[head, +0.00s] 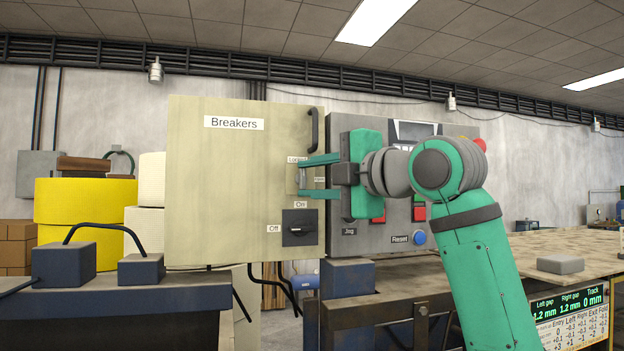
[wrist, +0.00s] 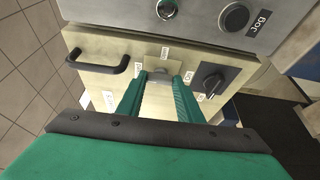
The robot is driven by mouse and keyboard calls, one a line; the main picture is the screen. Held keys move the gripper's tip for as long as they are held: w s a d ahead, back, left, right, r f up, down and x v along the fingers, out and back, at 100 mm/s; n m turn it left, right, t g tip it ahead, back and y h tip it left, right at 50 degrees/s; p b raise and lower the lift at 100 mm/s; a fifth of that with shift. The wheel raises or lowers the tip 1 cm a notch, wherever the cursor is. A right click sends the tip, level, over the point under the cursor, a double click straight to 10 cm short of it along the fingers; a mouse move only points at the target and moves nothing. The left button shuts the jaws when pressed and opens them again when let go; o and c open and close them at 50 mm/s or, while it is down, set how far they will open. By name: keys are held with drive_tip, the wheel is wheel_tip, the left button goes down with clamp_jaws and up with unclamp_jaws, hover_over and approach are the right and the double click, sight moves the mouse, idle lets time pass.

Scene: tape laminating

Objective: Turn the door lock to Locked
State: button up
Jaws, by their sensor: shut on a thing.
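The breaker cabinet door (head: 215,190) is beige, labelled "Breakers", and looks shut. Its lock has a small light plate (head: 290,178) near the door's right edge; in the wrist view a small grey lock knob (wrist: 159,76) shows between the fingertips.
A black door handle (head: 314,130) is above the lock, and a black On/Off rotary switch (head: 299,228) is below it. To the right is a grey control panel (head: 345,245) with Jog and blue Reset (head: 419,238) buttons. My arm covers part of that panel.

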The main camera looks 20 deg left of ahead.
drive_tip(key=o, duration=1.1)
drive_tip(key=v, duration=1)
drive_tip(key=shift+s+d, duration=0.25)
drive_tip(key=shift+d, duration=0.05)
drive_tip(key=shift+a, duration=0.1)
